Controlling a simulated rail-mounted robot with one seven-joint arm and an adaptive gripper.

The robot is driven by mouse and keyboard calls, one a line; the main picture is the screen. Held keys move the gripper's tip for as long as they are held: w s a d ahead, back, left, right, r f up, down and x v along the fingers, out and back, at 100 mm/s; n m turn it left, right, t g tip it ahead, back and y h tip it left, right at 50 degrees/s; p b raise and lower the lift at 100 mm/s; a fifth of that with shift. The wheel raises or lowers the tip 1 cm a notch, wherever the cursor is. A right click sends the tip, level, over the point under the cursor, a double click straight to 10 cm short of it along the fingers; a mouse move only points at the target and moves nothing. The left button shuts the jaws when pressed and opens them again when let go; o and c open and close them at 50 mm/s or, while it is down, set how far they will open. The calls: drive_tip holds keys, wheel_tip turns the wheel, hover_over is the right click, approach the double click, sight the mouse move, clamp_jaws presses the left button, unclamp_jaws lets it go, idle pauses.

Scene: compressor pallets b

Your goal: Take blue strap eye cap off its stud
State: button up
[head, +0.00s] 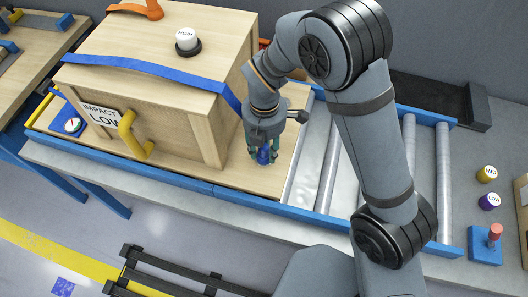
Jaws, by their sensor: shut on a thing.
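My gripper (263,152) points down at the right end of the wooden pallet board, beside the crate. It is shut on a small blue cap (263,156), the blue strap eye cap, low between its fingers. The stud is hidden under the cap and fingers, so I cannot tell whether the cap still touches it. The blue strap (150,68) runs over the wooden crate (165,106) and down its right side, toward my gripper.
A roller conveyor with blue rails (325,220) carries the crate and its board. A yellow handle (132,135) sticks out from the crate front. A yellow MID knob (487,174), a purple LOW knob (489,201) and a red button (495,232) stand at the right.

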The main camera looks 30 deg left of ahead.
drive_tip(key=shift+r+p, duration=2.15)
drive_tip(key=shift+r, duration=0.4)
